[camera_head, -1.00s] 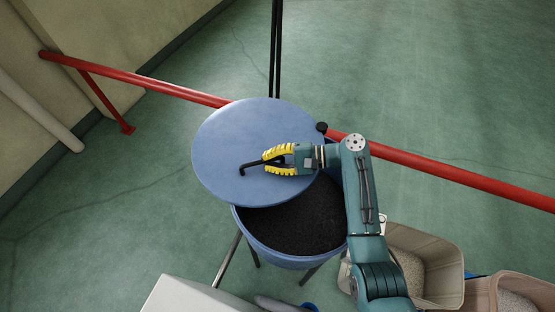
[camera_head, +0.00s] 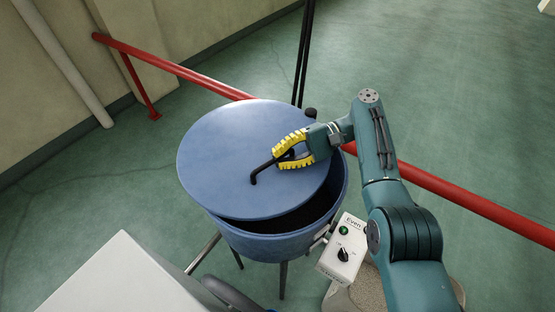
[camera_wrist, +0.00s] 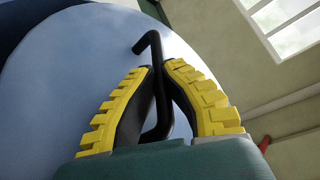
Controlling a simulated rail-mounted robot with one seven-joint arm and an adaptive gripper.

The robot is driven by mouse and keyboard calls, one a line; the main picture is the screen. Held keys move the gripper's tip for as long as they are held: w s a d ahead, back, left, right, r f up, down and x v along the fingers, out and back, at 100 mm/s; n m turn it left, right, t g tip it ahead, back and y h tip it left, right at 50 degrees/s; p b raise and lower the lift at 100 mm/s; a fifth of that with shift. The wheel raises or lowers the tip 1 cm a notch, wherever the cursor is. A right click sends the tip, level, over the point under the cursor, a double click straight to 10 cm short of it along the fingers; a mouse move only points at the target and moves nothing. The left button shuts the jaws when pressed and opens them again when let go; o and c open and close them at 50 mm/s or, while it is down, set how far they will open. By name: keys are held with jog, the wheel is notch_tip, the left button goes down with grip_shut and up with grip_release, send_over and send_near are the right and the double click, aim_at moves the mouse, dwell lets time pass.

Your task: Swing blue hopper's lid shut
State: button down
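The blue hopper (camera_head: 275,247) stands on legs with its round blue lid (camera_head: 225,165) swung mostly over the opening. A dark crescent of the inside shows along the lower right, so the lid is still partly off or tilted. The lid's black bent handle (camera_head: 255,174) sticks up from it. My gripper (camera_head: 283,157), with yellow ribbed fingers, is around the handle. In the wrist view the black handle (camera_wrist: 154,45) runs between the two yellow fingers, which close on it, with the pale blue lid (camera_wrist: 75,75) behind.
A white box with a green light and a black knob (camera_head: 343,255) is at the hopper's right. A white surface (camera_head: 120,280) is at the lower left. A red rail (camera_head: 470,200) runs behind the hopper. A beige bin (camera_head: 350,300) is partly hidden by my arm.

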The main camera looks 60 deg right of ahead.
jog(key=shift+s+f, duration=0.25)
jog(key=shift+s, duration=0.25)
jog(key=c, duration=1.4)
grip_release()
jog(key=shift+s, duration=0.1)
jog(key=shift+o, duration=0.2)
jog(key=shift+r, duration=0.15)
